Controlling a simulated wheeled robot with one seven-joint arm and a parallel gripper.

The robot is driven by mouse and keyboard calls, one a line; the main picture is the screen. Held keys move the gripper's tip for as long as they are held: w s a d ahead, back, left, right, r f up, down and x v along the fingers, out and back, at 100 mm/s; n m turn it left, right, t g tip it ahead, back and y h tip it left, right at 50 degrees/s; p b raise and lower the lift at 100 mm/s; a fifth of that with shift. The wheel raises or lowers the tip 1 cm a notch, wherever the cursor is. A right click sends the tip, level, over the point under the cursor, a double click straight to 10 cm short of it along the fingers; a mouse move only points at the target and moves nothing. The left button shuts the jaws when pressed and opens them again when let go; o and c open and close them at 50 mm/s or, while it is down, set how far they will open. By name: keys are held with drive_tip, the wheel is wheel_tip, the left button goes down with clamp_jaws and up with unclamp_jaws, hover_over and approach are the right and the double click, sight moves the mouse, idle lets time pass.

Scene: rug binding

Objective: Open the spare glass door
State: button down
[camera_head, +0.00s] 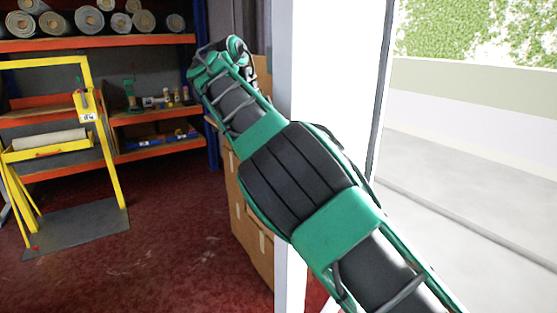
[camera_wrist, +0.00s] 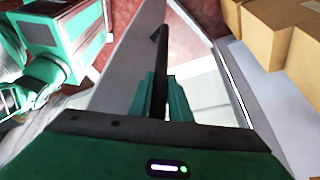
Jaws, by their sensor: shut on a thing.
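The glass door shows in the wrist view as a pale frame (camera_wrist: 122,68) with a dark bar-shaped handle (camera_wrist: 160,50) on it. My gripper (camera_wrist: 161,84) has its two green fingers on either side of this handle, shut on it. The handle's far end sticks out beyond the fingertips. In the head view a white upright (camera_head: 284,60) stands behind my arm, with a bright opening to its right. My gripper and the handle cannot be made out there. I cannot tell how far the door stands open.
Cardboard boxes (camera_head: 262,230) stand close beside the white upright; boxes (camera_wrist: 268,28) also show in the wrist view. A yellow stand (camera_head: 86,125) and orange-edged shelves (camera_head: 150,148) with rolls are at left. The dark red floor (camera_head: 170,245) between is clear.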

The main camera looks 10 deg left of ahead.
drive_tip(key=shift+w+a+r, duration=0.15)
drive_tip(key=shift+w+r, duration=0.05)
drive_tip(key=shift+w, duration=0.45)
drive_tip(key=c, duration=1.6)
unclamp_jaws()
drive_tip(key=shift+c, duration=0.2)
drive_tip(key=shift+a, duration=0.1)
drive_tip(key=shift+f, duration=0.1)
